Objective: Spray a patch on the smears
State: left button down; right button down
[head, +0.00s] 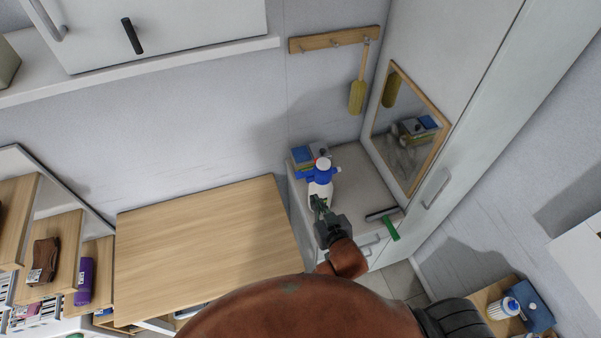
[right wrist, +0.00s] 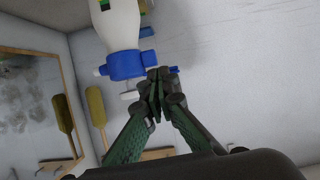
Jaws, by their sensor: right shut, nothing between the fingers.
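In the right wrist view the bottle (right wrist: 123,27) appears upside down. My right gripper (head: 317,202) is in front of it. In the right wrist view its fingertips (right wrist: 157,82) are closed together, empty, beside the blue head and trigger; I cannot tell whether they touch it. The wood-framed mirror (head: 398,157) on the cabinet side carries grey smears (head: 399,155), also visible in the right wrist view (right wrist: 22,108). My left gripper does not show clearly.
A squeegee with a green handle (head: 390,229) lies at the counter's front right. Blue and yellow packs (head: 302,157) stand behind the bottle. A yellow brush (head: 357,97) hangs from the wooden rail (head: 322,41). A bare wooden tabletop (head: 205,245) lies left.

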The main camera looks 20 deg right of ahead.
notch_tip(320, 180, up, 8)
jog(key=a+t, duration=0.1)
jog(key=shift+a+f+t, duration=0.2)
jog(key=shift+a+t, duration=0.15)
jog(key=shift+t, duration=0.05)
jog(key=shift+w, duration=0.15)
jog(key=p, duration=0.2)
send_over(301, 177)
jog(key=s, duration=0.2)
notch_tip(301, 177, down, 2)
jog(key=f, duration=0.3)
jog(key=shift+w+a, duration=0.2)
jog(key=shift+w, duration=0.2)
jog(key=shift+s+f, duration=0.15)
jog(key=shift+f, duration=0.65)
